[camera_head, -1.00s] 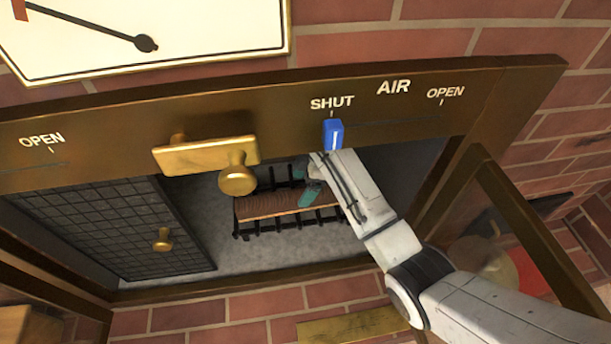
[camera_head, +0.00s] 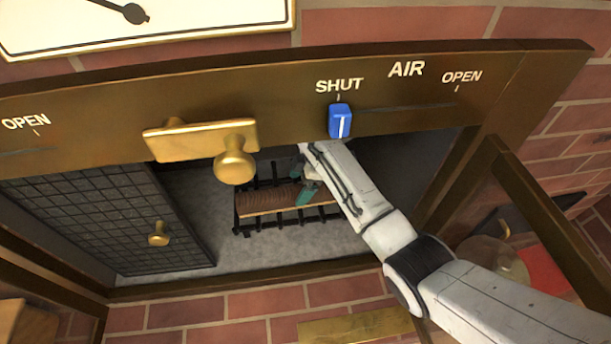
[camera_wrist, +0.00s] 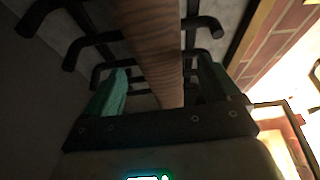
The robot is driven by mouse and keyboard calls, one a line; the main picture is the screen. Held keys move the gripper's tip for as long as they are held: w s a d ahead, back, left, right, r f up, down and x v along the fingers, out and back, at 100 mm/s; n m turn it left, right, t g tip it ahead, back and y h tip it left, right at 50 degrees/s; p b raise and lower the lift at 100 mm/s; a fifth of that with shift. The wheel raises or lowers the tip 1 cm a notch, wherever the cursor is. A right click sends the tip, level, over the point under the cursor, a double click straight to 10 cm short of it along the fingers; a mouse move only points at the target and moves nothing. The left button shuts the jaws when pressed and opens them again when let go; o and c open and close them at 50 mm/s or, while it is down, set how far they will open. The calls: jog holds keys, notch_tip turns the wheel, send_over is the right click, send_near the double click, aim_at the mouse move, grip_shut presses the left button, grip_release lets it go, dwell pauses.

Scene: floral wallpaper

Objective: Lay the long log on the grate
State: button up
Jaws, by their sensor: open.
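The long log (camera_head: 268,197) is brown and ridged, with a pale cut side. It lies across the black barred grate (camera_head: 270,227) inside the firebox. In the wrist view the log (camera_wrist: 152,45) runs lengthwise between my teal fingers, over the dark bars of the grate (camera_wrist: 88,42). My gripper (camera_wrist: 160,88) is open, with a visible gap between each finger and the log. In the head view my gripper (camera_head: 308,184) is at the log's right part, partly hidden by my arm.
A blue slider (camera_head: 340,121) sits under SHUT on the brown frame (camera_head: 80,122). A brass knob (camera_head: 236,166) hangs from the frame's middle. A black mesh screen (camera_head: 90,215) covers the firebox's left side. An open door (camera_head: 540,225) stands at right.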

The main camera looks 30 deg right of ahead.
aim_at(296, 189)
jog(key=shift+b+x, duration=0.75)
jog(key=shift+x, duration=1.95)
jog(key=c, duration=1.5)
jog(key=shift+c, duration=0.2)
jog(key=shift+w, duration=0.1)
